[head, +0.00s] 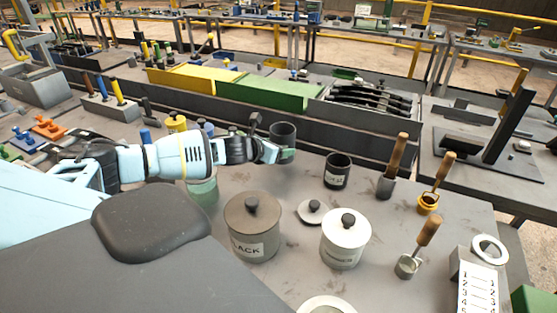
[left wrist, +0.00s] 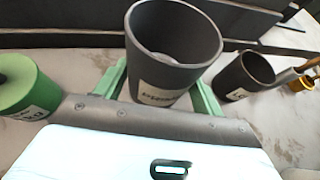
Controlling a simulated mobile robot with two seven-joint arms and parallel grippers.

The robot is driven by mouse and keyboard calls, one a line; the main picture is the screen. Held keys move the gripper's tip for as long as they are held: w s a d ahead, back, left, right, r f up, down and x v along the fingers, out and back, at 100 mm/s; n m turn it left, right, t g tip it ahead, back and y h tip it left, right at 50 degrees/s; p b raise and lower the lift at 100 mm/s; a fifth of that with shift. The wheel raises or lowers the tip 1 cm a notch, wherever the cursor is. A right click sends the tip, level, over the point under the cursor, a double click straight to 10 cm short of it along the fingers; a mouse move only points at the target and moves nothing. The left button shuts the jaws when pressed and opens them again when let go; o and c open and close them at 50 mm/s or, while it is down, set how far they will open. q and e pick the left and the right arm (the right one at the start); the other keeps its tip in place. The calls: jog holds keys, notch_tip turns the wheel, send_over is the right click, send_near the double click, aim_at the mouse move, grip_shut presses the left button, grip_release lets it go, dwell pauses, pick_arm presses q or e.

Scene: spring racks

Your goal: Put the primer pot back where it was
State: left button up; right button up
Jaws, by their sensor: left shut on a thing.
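My left gripper (head: 275,152) is shut on a dark grey open pot (head: 283,134) and holds it upright over the back of the bench. The left wrist view shows this pot (left wrist: 170,55) between the green fingers of my left gripper (left wrist: 163,92); its pale label is too blurred to read surely, so I cannot confirm that it is the primer pot. A second dark open pot (head: 337,172) with a white label stands on the bench to its right; it also shows in the left wrist view (left wrist: 243,78). My right gripper is not in view.
A large grey lidded pot (head: 252,228) labelled "BLACK", a white lidded pot (head: 346,240) and a loose lid (head: 312,212) stand in front. A green pot (head: 203,192) is partly behind my arm. Wooden-handled tools (head: 393,170) stand at right. The grey bench between them has bare patches.

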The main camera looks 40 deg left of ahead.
pick_arm(q)
jog(key=shift+f, duration=2.1)
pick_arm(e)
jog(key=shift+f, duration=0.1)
pick_arm(q)
jog(key=shift+f, duration=0.1)
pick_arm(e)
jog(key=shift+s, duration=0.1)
pick_arm(q)
jog(key=o, duration=1.4)
jog(key=shift+p+v, duration=1.2)
jog(key=shift+v, duration=4.9)
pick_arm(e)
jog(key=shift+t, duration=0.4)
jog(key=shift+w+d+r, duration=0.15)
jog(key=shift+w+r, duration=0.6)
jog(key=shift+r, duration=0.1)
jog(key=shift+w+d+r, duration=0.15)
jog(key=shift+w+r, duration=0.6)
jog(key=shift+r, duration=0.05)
